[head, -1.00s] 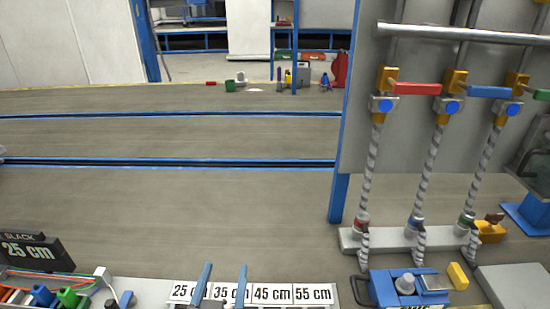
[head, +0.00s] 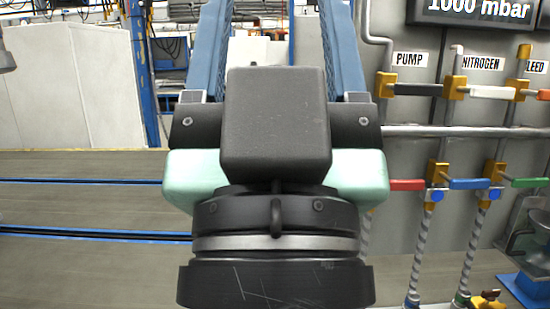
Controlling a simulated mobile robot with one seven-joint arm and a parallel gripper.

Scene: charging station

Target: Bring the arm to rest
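My gripper (head: 275,30) fills the middle of the head view, pointing up and away, close to the camera. Its black and mint-green body (head: 275,125) is seen from behind. Its two blue fingers stand wide apart at the top, and their tips run out of the frame. Only background shows in the visible gap, so it looks open and empty. The black wrist (head: 275,282) below hides the floor and whatever lies behind it.
At right stands a grey panel with PUMP (head: 409,58) and NITROGEN (head: 480,64) labels, coloured valve handles and hoses. A display (head: 478,10) reads 1000 mbar. A horizontal pipe (head: 460,131) runs right of my gripper. Floor (head: 80,210) at left looks clear.

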